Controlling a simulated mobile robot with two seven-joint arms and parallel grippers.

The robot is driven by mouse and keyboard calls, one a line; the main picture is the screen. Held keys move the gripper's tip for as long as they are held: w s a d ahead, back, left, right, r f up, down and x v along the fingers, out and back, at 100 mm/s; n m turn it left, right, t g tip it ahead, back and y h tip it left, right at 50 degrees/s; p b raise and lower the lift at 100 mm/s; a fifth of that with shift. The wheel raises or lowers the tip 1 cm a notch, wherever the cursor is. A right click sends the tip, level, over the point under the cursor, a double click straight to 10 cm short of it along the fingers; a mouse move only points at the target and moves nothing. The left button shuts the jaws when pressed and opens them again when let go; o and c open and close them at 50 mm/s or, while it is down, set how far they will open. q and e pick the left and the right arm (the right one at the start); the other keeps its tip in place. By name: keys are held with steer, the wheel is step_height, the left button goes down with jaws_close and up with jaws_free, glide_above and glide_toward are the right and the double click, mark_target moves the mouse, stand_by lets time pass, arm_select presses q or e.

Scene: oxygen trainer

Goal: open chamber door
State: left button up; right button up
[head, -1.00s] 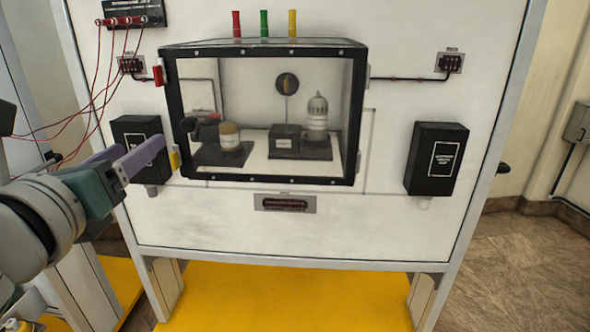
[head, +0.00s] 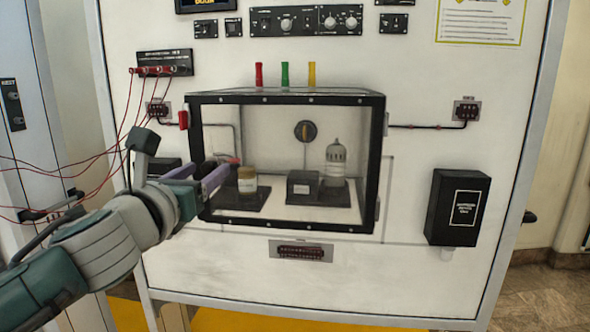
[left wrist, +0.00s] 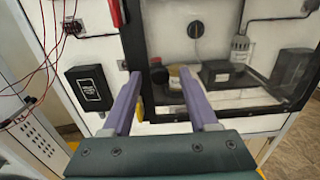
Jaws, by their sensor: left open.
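The chamber door (head: 290,99) is a clear pane in a black frame on the front of a box on the white panel. It looks shut; its lower frame also shows in the left wrist view (left wrist: 225,112). My left gripper (head: 213,178) is in front of the door's lower left corner, with purple fingers apart and empty. In the left wrist view, a small yellow piece (left wrist: 140,108) at the door's left edge shows between the fingers, close to the left one. The gripper hides it in the head view. My right gripper is out of view.
A red piece (head: 183,119) is at the box's upper left edge. Red wires (head: 107,125) hang at the left near my arm. A black box (head: 458,207) is on the panel at the right. Red, green and yellow posts (head: 285,74) stand on top.

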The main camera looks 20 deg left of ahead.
arm_select(q)
jaws_close()
stand_by(0.5)
stand_by(0.9)
